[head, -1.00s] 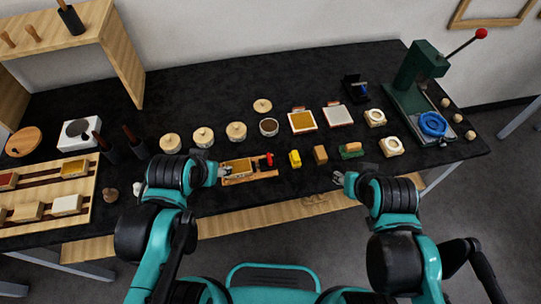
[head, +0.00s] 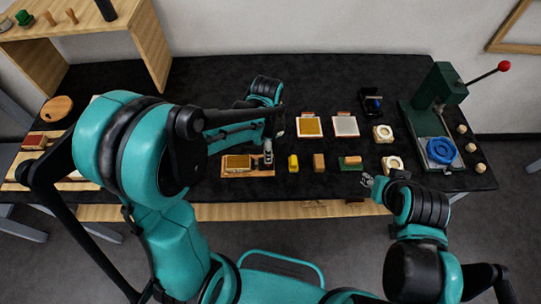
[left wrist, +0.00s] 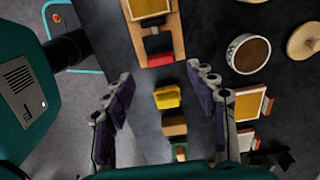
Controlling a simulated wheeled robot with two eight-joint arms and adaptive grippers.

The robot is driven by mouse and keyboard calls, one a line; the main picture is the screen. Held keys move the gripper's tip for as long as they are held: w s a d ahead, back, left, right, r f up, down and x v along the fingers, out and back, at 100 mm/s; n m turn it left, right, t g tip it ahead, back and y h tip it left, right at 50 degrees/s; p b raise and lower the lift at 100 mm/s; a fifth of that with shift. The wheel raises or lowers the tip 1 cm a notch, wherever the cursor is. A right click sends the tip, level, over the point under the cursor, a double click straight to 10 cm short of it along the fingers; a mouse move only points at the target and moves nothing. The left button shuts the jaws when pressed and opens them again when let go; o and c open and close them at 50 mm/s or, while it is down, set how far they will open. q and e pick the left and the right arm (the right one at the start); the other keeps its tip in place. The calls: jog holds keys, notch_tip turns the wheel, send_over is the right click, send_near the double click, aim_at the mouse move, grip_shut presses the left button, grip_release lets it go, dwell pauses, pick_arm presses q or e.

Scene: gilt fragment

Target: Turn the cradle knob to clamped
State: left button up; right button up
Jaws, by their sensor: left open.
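The wooden cradle (head: 264,173) lies near the table's front edge, with a yellow-topped block (head: 237,162) in it. In the left wrist view the cradle (left wrist: 177,30) is at the top, and its red knob (left wrist: 160,60) is at its near end. In the head view my gripper hides the knob. My left gripper (head: 268,156) is above the knob end of the cradle. In the left wrist view my left gripper (left wrist: 161,87) is open and empty, its fingers wide apart, with the knob showing beyond and between them. My right gripper (head: 369,181) is near the front edge, too small to read.
A yellow block (head: 293,163), a brown block (head: 319,162) and a green-based block (head: 350,163) stand right of the cradle. Two framed trays (head: 309,127) (head: 345,126) lie behind them. A green press (head: 438,88) stands at the right. My left arm covers much of the left side.

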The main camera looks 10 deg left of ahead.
pick_arm(q)
notch_tip(320, 180, down, 6)
jog(key=shift+r+b, duration=0.1)
jog(key=shift+b, duration=0.65)
jog(key=c, duration=1.2)
